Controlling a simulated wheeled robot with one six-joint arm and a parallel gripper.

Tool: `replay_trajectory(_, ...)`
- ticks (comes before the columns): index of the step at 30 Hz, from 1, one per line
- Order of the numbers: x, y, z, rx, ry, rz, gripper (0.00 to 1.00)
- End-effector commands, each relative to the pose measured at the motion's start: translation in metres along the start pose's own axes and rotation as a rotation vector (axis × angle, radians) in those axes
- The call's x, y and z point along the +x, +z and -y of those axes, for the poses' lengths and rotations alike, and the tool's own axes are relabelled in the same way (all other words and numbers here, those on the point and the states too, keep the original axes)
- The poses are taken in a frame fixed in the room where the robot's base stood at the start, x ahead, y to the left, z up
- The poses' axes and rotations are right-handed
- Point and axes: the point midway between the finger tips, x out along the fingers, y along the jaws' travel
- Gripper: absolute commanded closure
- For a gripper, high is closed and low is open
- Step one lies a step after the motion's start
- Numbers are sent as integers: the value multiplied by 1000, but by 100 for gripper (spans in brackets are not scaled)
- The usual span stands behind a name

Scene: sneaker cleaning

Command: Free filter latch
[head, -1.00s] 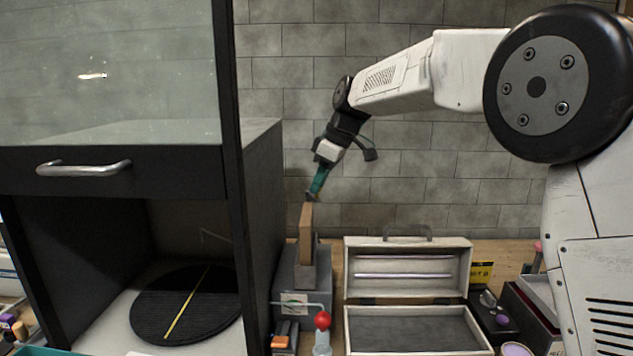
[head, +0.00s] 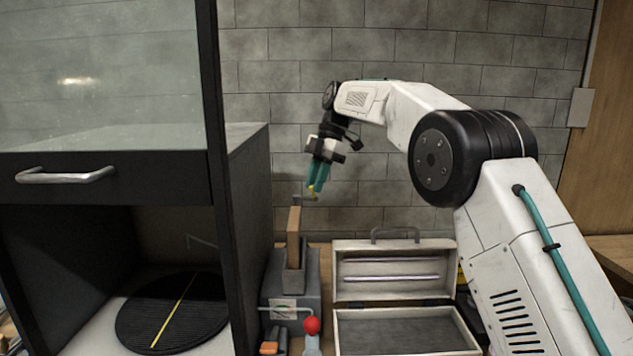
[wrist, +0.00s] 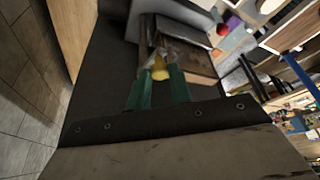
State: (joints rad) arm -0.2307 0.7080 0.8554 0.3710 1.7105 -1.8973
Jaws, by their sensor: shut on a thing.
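The filter (head: 293,236) is a brown upright panel standing in a grey housing (head: 280,278), beside the dark cabinet. A thin grey latch (head: 304,197) with a yellow tip (head: 312,190) shows just above the filter's top, reaching to the right. My gripper (head: 315,186) points down from above, its teal fingers closed around the yellow tip. In the wrist view the fingers (wrist: 159,75) pinch the yellow piece (wrist: 159,69), with the brown filter (wrist: 190,65) just beyond. The latch's pivot cannot be made out.
The black cabinet (head: 247,220) stands close on the left, with a raised glass front and a round black plate (head: 172,312) inside. An open case (head: 397,312) lies right of the housing. A red-knobbed lever (head: 311,325) stands in front. The brick wall is behind.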

Motion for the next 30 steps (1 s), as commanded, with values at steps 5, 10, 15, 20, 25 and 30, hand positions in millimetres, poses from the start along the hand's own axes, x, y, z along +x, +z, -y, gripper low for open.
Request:
replay_trajectory(5,-1,3,-5,-88,-36,0,100)
replay_trajectory(10,-2,4,-7,-140,-57,0,100)
replay_trajectory(15,-2,4,-8,-164,-68,1,100)
replay_trajectory(20,-2,4,-8,-170,-69,1,100)
replay_trajectory(25,-2,4,-8,-169,-68,1,100)
replay_trajectory(30,-2,4,-8,-169,-68,1,58)
